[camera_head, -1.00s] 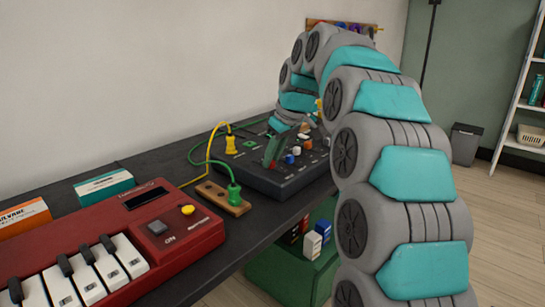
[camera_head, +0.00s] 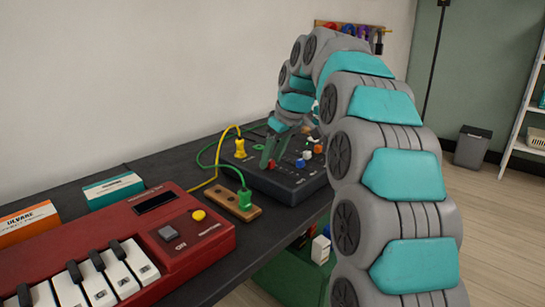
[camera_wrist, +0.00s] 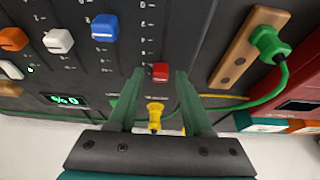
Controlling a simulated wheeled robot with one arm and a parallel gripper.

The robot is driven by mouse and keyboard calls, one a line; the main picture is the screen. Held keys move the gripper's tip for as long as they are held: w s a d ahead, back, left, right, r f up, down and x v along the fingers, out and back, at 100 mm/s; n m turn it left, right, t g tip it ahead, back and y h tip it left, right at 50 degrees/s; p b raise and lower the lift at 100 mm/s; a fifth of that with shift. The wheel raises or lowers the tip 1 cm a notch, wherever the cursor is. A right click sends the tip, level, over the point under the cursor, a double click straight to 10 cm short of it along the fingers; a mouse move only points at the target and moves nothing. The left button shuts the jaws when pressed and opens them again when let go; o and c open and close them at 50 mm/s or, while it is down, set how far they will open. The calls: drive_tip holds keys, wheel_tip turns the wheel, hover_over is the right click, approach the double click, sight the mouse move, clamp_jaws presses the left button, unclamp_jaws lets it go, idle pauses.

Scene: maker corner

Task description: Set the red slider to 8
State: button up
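The red slider (camera_wrist: 160,71) is a small red knob in a slot on a dark control panel (camera_wrist: 203,20). In the wrist view it sits between the fingertips of my gripper (camera_wrist: 159,76), with a visible gap on each side. The gripper is open and points at the panel. In the head view my gripper (camera_head: 273,152) is over the panel (camera_head: 283,186), and a bit of the red slider (camera_head: 271,162) shows by the fingers. Tick marks line the slot, but the numbers are too small to read. A green display (camera_wrist: 65,100) is lit, its reading unclear.
Blue (camera_wrist: 105,27), white (camera_wrist: 58,40) and orange (camera_wrist: 13,38) knobs stand in neighbouring slots. A yellow plug (camera_head: 240,149) and a green plug (camera_head: 244,197) with cables are close to the panel. A red keyboard (camera_head: 170,245) lies nearer on the table.

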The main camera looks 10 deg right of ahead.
sight(281, 173)
drive_tip(key=shift+o, duration=0.2)
drive_tip(key=v, duration=0.7)
drive_tip(key=shift+r, duration=0.35)
